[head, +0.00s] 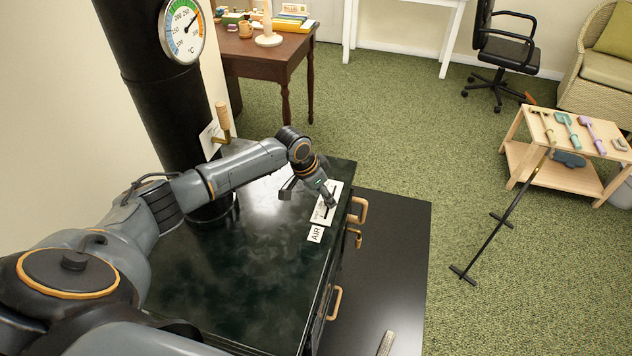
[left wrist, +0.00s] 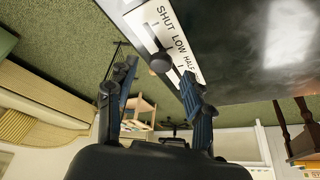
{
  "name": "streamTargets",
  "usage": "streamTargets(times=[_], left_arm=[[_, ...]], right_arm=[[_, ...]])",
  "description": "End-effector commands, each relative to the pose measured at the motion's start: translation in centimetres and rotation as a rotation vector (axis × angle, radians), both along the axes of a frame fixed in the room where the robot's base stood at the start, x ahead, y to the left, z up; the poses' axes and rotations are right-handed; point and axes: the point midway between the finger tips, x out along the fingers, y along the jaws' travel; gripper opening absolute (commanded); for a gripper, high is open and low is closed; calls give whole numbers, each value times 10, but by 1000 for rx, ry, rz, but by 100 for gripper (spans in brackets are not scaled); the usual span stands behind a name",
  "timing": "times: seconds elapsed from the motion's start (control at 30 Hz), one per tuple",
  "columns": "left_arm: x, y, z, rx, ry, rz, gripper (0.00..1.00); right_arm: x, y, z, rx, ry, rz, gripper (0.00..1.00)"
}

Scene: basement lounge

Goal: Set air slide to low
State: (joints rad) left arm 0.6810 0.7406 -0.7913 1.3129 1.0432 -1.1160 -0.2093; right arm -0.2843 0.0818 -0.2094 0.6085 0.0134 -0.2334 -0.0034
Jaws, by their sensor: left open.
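The air slide is a white plate (head: 319,216) on the dark stove top near its front edge, with an AIR label (head: 315,234) beside it. In the left wrist view the plate (left wrist: 140,16) reads SHUT, LOW, HALF along its slot, the rest hidden by a finger. The slide's round dark knob (left wrist: 159,62) stands out from the slot. Its exact setting is hard to tell from this angle. My left gripper (head: 329,201) is over the plate, its fingers (left wrist: 159,72) open on either side of the knob, with no clear contact. My right gripper is not in view.
A black stovepipe (head: 165,115) with a dial thermometer (head: 182,30) rises at the back left. Wooden handles (head: 358,210) stick out from the stove front above a dark floor plate (head: 385,260).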

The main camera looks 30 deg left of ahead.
Motion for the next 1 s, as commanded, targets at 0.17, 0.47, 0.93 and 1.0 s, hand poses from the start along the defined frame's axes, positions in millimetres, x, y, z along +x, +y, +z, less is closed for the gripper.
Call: streamTargets(times=[0.17, 0.47, 0.93, 1.0], left_arm=[[-13, 8, 37, 1, -5, -2, 52], [-31, 17, 86, 0, -3, -1, 52], [-35, 19, 96, 0, -1, -2, 52], [-35, 19, 96, 0, -1, -2, 52]], right_arm=[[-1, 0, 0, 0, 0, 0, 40], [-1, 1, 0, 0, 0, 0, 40], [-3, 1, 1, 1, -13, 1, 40], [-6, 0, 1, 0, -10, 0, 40]])
